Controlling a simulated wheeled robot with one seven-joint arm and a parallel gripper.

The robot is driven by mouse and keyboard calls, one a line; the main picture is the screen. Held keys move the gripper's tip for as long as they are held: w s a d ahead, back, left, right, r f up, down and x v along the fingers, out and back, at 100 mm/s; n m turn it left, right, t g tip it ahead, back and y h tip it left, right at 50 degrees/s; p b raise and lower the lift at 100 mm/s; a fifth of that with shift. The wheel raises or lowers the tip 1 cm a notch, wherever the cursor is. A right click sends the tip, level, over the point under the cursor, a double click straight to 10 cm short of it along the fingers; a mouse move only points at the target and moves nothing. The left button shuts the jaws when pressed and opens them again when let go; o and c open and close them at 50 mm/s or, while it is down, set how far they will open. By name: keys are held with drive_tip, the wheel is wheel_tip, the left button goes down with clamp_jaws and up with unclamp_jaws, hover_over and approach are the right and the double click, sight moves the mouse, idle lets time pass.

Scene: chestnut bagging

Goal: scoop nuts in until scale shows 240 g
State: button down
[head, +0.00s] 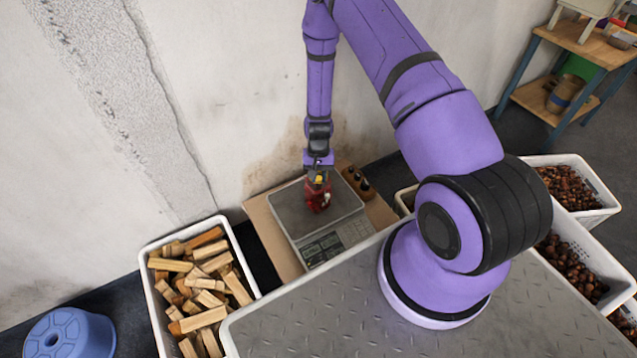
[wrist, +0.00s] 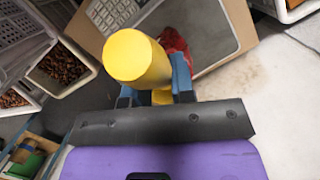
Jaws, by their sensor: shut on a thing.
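My gripper (head: 318,177) is over the plate of a scale (head: 290,212). It is shut on a yellow handle (wrist: 135,58), which shows large between the blue fingers in the wrist view; the handle is a small yellow spot in the head view (head: 319,180). A red thing (head: 317,197) is on or just above the scale plate, right below my gripper; it also shows behind the handle in the wrist view (wrist: 176,46). I cannot tell whether it is a bag or a scoop's bowl. The scale's display is too small to read.
White crates of brown nuts (head: 572,187) stand at the right. A white crate of wood blocks (head: 250,283) stands left of the scale. A small wooden holder with dark round tops (head: 357,182) is beside the scale. A blue upturned tub (head: 68,335) is at lower left. The wall is close behind.

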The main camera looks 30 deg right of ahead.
drive_tip(key=shift+w+d+r+g+y, duration=0.3)
drive_tip(key=shift+w+r+g+y, duration=0.1)
drive_tip(key=shift+w+g, duration=0.2)
drive_tip(key=shift+w+d+r+g+y, duration=0.25)
drive_tip(key=shift+w+d+r+g, duration=0.1)
drive_tip(key=shift+w+g, duration=0.25)
drive_tip(key=shift+w+d+r+g+y, duration=0.3)
drive_tip(key=shift+w+r+g+y, duration=0.1)
drive_tip(key=shift+w+g, duration=0.15)
drive_tip(key=shift+s, duration=0.1)
